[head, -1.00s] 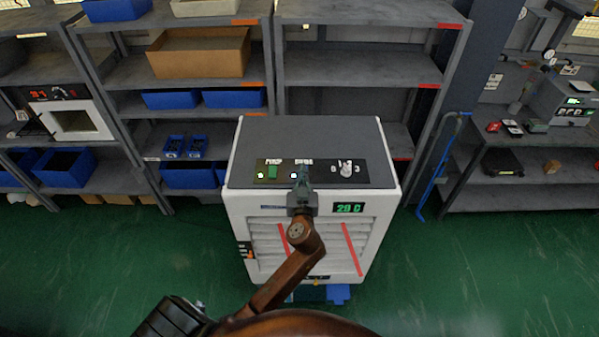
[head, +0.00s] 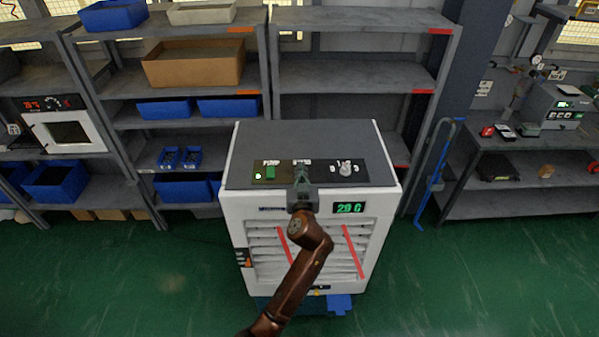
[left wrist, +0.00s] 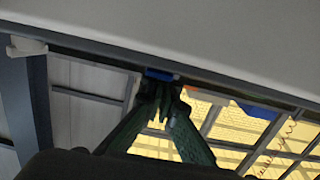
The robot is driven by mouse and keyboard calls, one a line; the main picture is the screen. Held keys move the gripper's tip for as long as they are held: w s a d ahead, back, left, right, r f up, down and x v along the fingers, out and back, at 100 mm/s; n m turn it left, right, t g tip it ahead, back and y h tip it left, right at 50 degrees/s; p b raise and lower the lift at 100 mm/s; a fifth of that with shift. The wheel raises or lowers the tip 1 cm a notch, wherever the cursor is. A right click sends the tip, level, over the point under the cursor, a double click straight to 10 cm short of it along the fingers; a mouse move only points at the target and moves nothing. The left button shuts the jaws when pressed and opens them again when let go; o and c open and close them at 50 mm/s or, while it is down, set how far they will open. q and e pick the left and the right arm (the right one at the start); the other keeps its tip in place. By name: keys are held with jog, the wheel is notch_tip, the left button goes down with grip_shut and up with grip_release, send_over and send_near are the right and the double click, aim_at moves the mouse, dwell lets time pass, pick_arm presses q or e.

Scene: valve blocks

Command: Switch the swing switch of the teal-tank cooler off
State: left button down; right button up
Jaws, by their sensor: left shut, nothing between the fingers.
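A white cooler (head: 237,215) with a dark top stands in the middle of the head view. Its top panel (head: 375,174) carries a green pump switch (head: 270,171) with a lit lamp at the left and a white knob (head: 346,169) at the right. My left gripper (head: 301,172) is shut and empty, its fingertips over the middle of the panel, where they hide the control there. I cannot tell whether they touch it. The left wrist view shows the closed fingertips (left wrist: 163,88) near a pale surface. My right gripper is out of view.
Grey shelves (head: 350,75) with blue bins stand behind the cooler. Green floor (head: 480,270) is clear on both sides of the cooler.

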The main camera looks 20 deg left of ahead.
pick_arm(q)
notch_tip(320, 180, up, 10)
dwell(0.5)
jog(key=shift+f, duration=0.1)
